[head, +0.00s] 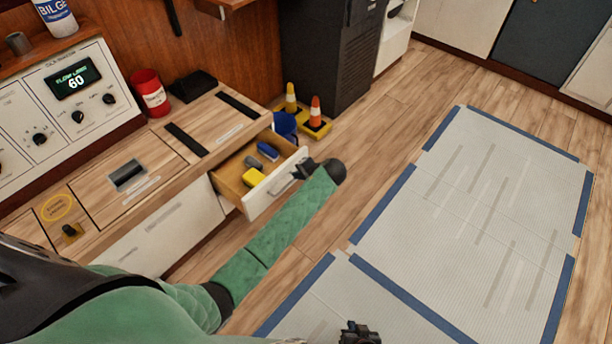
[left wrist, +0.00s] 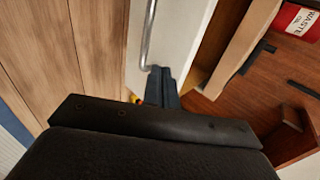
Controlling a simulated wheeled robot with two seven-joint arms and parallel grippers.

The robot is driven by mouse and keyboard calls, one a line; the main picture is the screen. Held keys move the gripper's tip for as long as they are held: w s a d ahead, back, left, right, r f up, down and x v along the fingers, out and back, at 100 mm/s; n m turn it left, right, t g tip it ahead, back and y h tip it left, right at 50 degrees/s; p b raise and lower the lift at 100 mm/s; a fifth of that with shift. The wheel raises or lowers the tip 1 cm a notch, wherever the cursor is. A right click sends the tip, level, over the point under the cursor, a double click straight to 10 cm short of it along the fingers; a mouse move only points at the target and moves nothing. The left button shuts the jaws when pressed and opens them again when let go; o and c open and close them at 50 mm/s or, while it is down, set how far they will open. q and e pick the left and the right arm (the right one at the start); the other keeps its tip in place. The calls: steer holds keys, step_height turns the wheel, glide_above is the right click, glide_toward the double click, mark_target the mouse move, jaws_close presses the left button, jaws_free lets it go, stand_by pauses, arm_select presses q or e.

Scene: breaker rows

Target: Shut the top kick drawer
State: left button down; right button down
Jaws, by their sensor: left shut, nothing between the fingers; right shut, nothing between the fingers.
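The top kick drawer (head: 266,200) stands pulled out from the wooden bench in the head view. Its white front faces right, and a yellow item, a grey item and a blue brush lie inside. My left gripper (head: 301,169) is shut and empty at the far end of the drawer front. In the left wrist view its fingers (left wrist: 160,85) reach the white front panel (left wrist: 185,35), beside the metal handle (left wrist: 149,35). I cannot tell whether they touch it. My right gripper (head: 360,333) is shut at the bottom edge of the head view, away from the drawer.
A closed white front (head: 165,235) is to the left of the open drawer. Orange and yellow cones (head: 315,112) stand on the floor behind it, near a dark cabinet (head: 325,55). A red can (head: 150,92) stands on the bench. The taped floor mat (head: 480,190) at right is clear.

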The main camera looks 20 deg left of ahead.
mark_target(285, 168)
arm_select(q)
steer(key=shift+w+a+r, duration=0.1)
steer(key=shift+w+a, duration=0.25)
steer(key=shift+a, duration=0.45)
steer(key=shift+w+a, duration=0.35)
steer(key=shift+a, duration=0.45)
steer(key=shift+w+a+r, duration=0.15)
steer(key=shift+a, duration=0.35)
steer(key=w+a+p, duration=0.2)
steer(key=w+a, duration=0.1)
steer(key=a, duration=0.4)
steer(key=w+a+p, duration=0.3)
steer(key=a, duration=0.4)
steer(key=shift+a, duration=0.2)
